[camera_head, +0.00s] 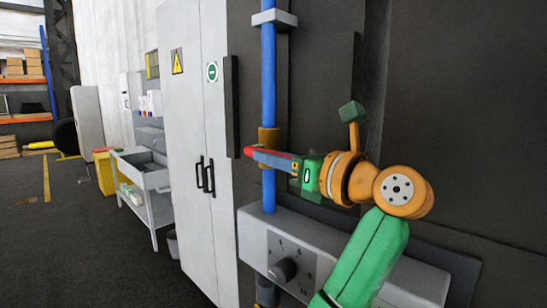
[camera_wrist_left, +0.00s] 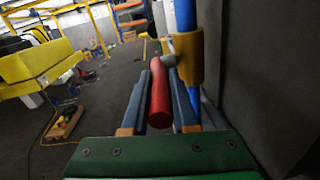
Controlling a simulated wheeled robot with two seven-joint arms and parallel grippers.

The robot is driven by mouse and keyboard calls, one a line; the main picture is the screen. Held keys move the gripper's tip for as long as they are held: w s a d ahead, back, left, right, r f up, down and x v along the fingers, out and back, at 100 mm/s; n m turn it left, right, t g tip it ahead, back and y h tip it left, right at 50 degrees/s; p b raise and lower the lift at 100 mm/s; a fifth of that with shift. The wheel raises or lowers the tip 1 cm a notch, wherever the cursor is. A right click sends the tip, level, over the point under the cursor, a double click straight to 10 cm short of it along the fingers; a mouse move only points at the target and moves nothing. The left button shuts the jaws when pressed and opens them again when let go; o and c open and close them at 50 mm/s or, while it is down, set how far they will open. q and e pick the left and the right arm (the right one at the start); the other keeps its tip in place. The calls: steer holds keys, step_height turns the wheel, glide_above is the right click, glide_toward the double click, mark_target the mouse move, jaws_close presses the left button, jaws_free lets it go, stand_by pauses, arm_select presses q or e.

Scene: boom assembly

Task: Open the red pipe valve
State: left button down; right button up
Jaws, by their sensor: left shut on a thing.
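The red valve handle (camera_head: 250,150) is at the brass-coloured valve body (camera_head: 268,138) on the vertical blue pipe (camera_head: 268,70). In the left wrist view the red handle (camera_wrist_left: 159,95) runs away from my palm to a grey stem beside the brass body (camera_wrist_left: 188,55). The handle lies roughly crosswise to the pipe. My left gripper (camera_head: 264,158) is level in front of the pipe, with its blue fingers on both sides of the handle, shut on it. Its fingers hide much of the handle in the head view. My right gripper is not in view.
A grey control box (camera_head: 310,250) with a dial (camera_head: 283,270) sits below the gripper. A tall grey cabinet (camera_head: 195,120) stands to the left, with a white trolley (camera_head: 150,180) beyond. Dark wall panels (camera_head: 460,110) are close behind the arm. Floor at far left is open.

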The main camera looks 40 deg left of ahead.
arm_select(q)
steer(key=y+b, duration=0.1)
steer(key=b, duration=0.1)
steer(key=f+y+b, duration=0.1)
steer(key=b, duration=0.2)
steer(key=f+y+b, duration=0.1)
steer(key=y+b, duration=0.1)
steer(key=b, duration=0.1)
steer(key=shift+a+f+t, duration=0.15)
steer(key=shift+a+t, duration=0.1)
steer(key=shift+t, duration=0.05)
steer(key=c, duration=0.7)
jaws_free()
steer(key=shift+w+d, duration=0.1)
steer(key=b+v, duration=0.3)
steer(key=v, duration=0.4)
